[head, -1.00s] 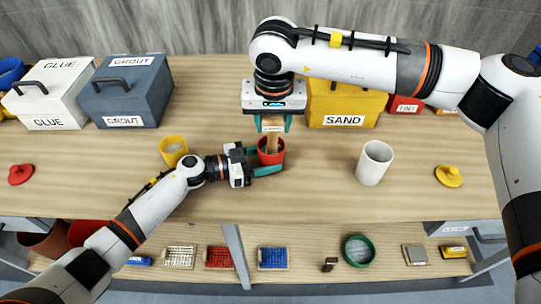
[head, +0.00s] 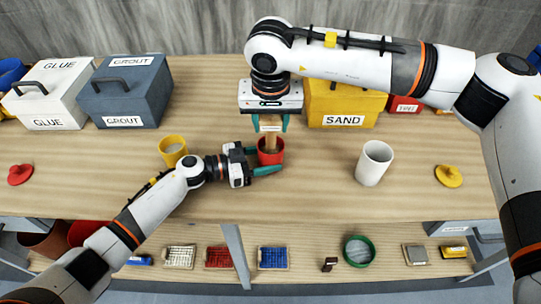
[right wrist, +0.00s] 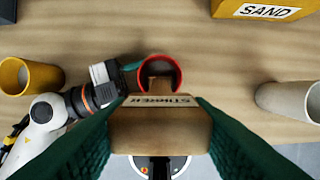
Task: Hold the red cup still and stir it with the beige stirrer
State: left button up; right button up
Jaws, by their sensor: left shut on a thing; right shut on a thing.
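The red cup (head: 271,154) stands upright on the table in the head view. My left gripper (head: 262,163) is shut on the cup near its front, with teal fingers around its sides. My right gripper (head: 270,124) is above the cup, shut on the beige stirrer (head: 270,142), which points down into the cup. In the right wrist view, the labelled stirrer block (right wrist: 160,128) sits between the teal fingers and its lower end is inside the red cup rim (right wrist: 179,77).
A yellow cup (head: 172,148) stands left of the red cup, and a white cup (head: 374,163) stands to the right. The yellow SAND box (head: 343,102) and dark GROUT box (head: 127,92) are behind.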

aim_at(260, 161)
notch_tip(260, 161, up, 12)
jog(key=shift+f, duration=0.2)
dwell(0.9)
pick_arm(q)
jog(key=o, duration=0.8)
jog(key=shift+o, duration=0.2)
jog(key=v, duration=0.7)
jog(key=shift+a, duration=0.3)
jog(key=shift+s+f, duration=0.1)
jog(key=shift+s, duration=0.05)
pick_arm(e)
jog(key=shift+s+f, duration=0.1)
